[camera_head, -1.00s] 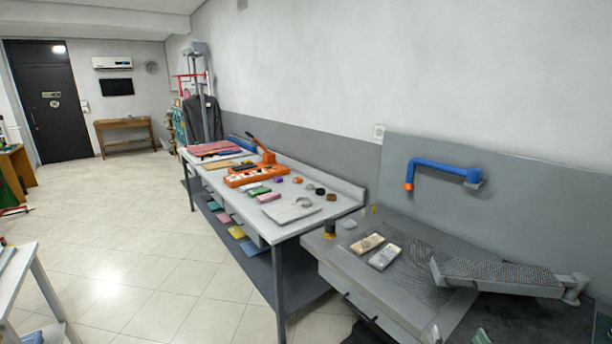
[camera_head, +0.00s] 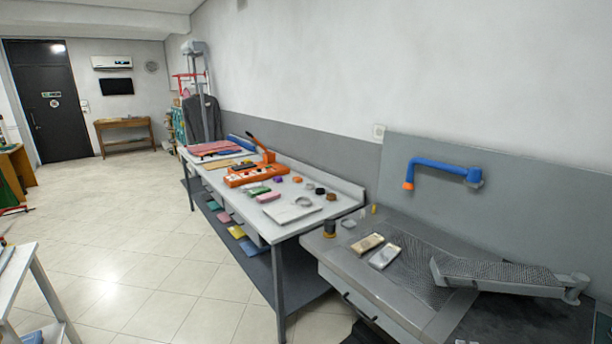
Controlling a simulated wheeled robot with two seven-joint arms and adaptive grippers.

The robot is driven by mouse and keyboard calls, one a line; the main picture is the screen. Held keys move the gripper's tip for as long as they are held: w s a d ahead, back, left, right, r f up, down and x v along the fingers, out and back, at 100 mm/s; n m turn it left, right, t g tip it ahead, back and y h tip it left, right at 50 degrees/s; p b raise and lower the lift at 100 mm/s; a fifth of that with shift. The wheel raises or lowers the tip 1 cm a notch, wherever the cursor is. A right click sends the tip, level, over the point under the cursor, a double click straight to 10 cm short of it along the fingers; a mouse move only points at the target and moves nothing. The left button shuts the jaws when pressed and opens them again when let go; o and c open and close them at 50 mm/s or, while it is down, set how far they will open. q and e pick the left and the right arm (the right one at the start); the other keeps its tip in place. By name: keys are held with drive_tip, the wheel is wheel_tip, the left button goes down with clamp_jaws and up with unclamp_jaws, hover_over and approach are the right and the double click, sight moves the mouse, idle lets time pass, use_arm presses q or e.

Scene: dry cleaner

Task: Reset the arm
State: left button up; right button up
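Neither of my grippers can be made out in the head view. A tiny pale sliver shows at the bottom edge, in front of the grey workbench (camera_head: 380,292). It may be part of my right arm, but too little shows to tell. My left arm is not seen. On the workbench lie a tan-topped block (camera_head: 367,243) and a paler block (camera_head: 384,257), side by side.
A grey pressing board (camera_head: 500,274) juts over the workbench, and a blue pipe with an orange end (camera_head: 440,165) is above it. A long white table (camera_head: 325,213) holds an orange tray (camera_head: 245,179) and small items. The tiled floor (camera_head: 160,260) at left is mostly open.

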drive_tip(key=s+a+f+m+g+y, duration=0.2)
drive_tip(key=s+a+m+g+y, duration=0.2)
drive_tip(key=s+a+m, duration=0.4)
drive_tip(key=s+a+f+m+g+y, duration=0.3)
drive_tip(key=s+a+m+g+y, duration=0.15)
drive_tip(key=a, duration=0.45)
wheel_tip(320, 180, down, 32)
drive_tip(key=s+f+g, duration=0.1)
drive_tip(key=s, duration=0.2)
drive_tip(key=s+d+f, duration=0.2)
drive_tip(key=s+f, duration=0.7)
drive_tip(key=s, duration=0.2)
drive_tip(key=s+d+f+g+h, duration=0.1)
drive_tip(key=s+d+f, duration=0.1)
drive_tip(key=s+f, duration=0.8)
drive_tip(key=shift+s+f, duration=0.2)
drive_tip(key=shift+s, duration=0.25)
drive_tip(key=shift+s, duration=0.1)
